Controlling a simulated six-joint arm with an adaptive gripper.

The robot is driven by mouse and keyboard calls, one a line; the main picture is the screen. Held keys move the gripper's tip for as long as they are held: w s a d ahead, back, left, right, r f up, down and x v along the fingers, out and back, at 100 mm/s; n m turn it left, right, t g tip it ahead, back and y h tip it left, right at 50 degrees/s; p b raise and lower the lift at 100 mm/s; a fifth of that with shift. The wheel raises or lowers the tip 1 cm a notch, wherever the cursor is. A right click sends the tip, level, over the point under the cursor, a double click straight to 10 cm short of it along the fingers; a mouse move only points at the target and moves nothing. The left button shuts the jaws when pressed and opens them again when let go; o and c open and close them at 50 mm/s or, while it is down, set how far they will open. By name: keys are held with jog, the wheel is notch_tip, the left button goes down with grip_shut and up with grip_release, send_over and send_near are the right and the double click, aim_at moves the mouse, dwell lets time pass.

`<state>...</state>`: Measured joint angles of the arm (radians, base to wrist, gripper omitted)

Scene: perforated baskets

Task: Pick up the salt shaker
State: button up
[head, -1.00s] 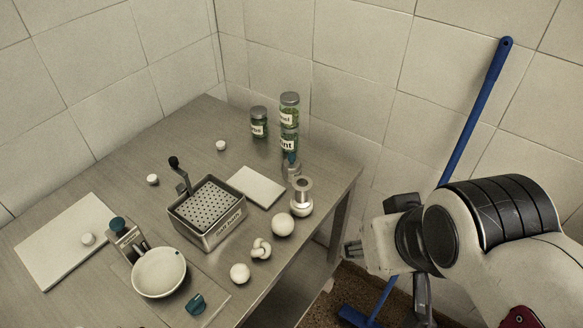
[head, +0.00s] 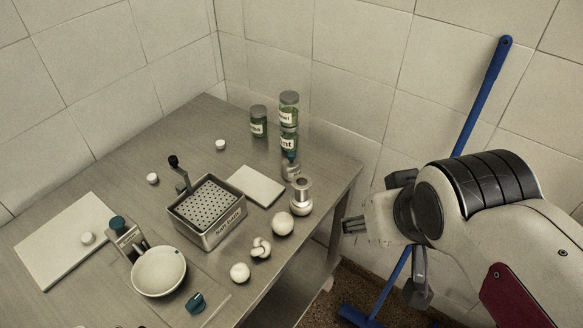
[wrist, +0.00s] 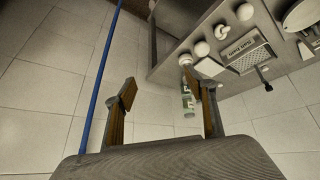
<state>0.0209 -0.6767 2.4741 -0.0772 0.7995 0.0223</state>
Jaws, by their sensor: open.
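A small shaker-like piece (head: 302,196) with a metal top and a pale rounded base stands near the table's right edge. A smaller clear piece with a blue-green top (head: 290,170) stands just behind it. I cannot tell for certain which is the salt shaker. My gripper (head: 353,224) is off the table's right side, apart from both. In the wrist view its two fingers (wrist: 166,98) are spread wide with nothing between them. The metal-topped piece shows in the wrist view (wrist: 186,60) beyond the right finger, partly beside the labelled jars.
Green labelled jars (head: 289,121) stand at the back. A perforated metal basket (head: 208,212) sits mid-table, with a white board (head: 257,186) beside it. White balls (head: 283,225) and a bowl (head: 159,271) are in front. A blue-handled broom (head: 481,95) leans on the wall behind my arm.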

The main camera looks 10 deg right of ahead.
jog(key=w+d+n+t, duration=0.2)
jog(key=w+d+t, duration=0.15)
jog(key=w, duration=1.05)
jog(key=w+d+n+t, duration=0.2)
jog(key=w+d, duration=0.2)
jog(key=w, duration=1.1)
jog(key=n+g+y, duration=0.2)
jog(key=n+y, duration=0.4)
jog(key=y, duration=0.2)
send_over(298, 167)
jog(key=d, duration=0.7)
notch_tip(298, 167, down, 14)
jog(key=f+y, duration=0.1)
jog(key=s+a+f+g+y, duration=0.1)
jog(key=f, duration=0.1)
jog(key=s+a+f+y, duration=0.1)
jog(key=shift+a+f+n, duration=0.2)
jog(key=shift+n, duration=0.1)
jog(key=shift+s+a+f+g+y, duration=0.3)
jog(key=shift+s+f+g+y, duration=0.05)
jog(key=shift+s+f+y, duration=0.1)
jog(key=shift+x, duration=1.3)
jog(key=shift+w, duration=0.15)
